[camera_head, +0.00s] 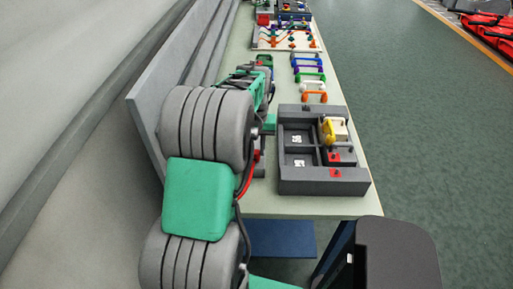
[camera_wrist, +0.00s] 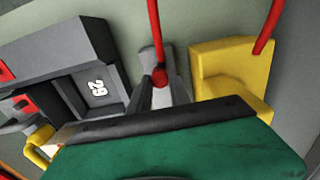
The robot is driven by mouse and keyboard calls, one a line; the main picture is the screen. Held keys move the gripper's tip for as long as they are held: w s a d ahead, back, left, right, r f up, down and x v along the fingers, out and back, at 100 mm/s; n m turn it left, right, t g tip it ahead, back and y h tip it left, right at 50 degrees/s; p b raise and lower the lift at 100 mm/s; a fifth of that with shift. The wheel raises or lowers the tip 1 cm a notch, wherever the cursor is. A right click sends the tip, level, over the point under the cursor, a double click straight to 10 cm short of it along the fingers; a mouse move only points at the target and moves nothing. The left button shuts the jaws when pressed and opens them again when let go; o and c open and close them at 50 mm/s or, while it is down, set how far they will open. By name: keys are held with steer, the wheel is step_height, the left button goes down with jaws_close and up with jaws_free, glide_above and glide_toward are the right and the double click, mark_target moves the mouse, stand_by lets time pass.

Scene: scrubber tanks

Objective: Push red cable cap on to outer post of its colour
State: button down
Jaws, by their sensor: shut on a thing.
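In the wrist view my gripper (camera_wrist: 160,88) is shut on the red cable cap (camera_wrist: 160,77), a rounded red end with its red cable rising from it. The grey fingers hide part of the cap. In the head view my arm hides most of the gripper, and a red cable (camera_head: 247,178) shows beside it. A dark grey tray (camera_head: 288,187) stands to the right on the bench. The posts are too small to make out clearly. The cap is apart from the tray.
The tray holds a pale block with a yellow handle (camera_head: 328,131) and compartments with white numbers. A yellow block (camera_wrist: 230,75) with a red cable stands close right of the fingers in the wrist view. Coloured handles (camera_head: 309,77) line the bench behind. A grey panel (camera_head: 150,115) borders the left.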

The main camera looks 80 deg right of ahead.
steer(key=shift+r+p, duration=1.7)
steer(key=shift+r, duration=0.85)
step_height(320, 180, up, 5)
steer(key=m+p, duration=0.2)
steer(key=p, duration=0.1)
steer(key=shift+f, duration=0.2)
steer(key=s+d+p, duration=0.1)
steer(key=s, duration=0.7)
steer(key=s+d+p, duration=0.1)
steer(key=s, duration=0.7)
steer(key=s+d+p, duration=0.1)
steer(key=s+d, duration=0.1)
steer(key=s, duration=0.7)
steer(key=shift+d+p, duration=0.1)
steer(key=shift+p, duration=0.25)
steer(key=shift+w, duration=0.1)
